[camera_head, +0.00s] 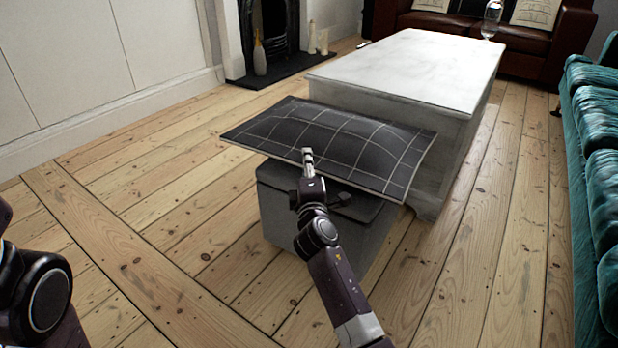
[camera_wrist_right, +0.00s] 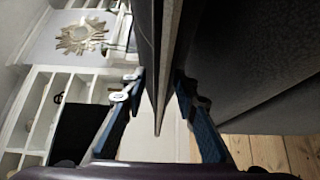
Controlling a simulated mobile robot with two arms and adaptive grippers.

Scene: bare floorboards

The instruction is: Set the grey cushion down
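The grey cushion (camera_head: 345,140), dark with a pale check pattern, lies roughly flat above a grey box (camera_head: 325,215) and in front of the white table. My right gripper (camera_head: 307,156) is at the middle of its near edge. In the right wrist view the cushion's thin edge (camera_wrist_right: 163,95) runs between the two fingers of the right gripper (camera_wrist_right: 158,82), which are closed about it. Whether the cushion's underside touches the box is hidden. Part of my left arm shows at the lower left, but its gripper is out of view.
The white table (camera_head: 415,65) stands just behind the cushion, with a glass vessel (camera_head: 491,18) at its far corner. A teal sofa (camera_head: 600,150) is at the right and a brown leather sofa (camera_head: 530,45) at the back. The floorboards (camera_head: 130,220) on the left are clear.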

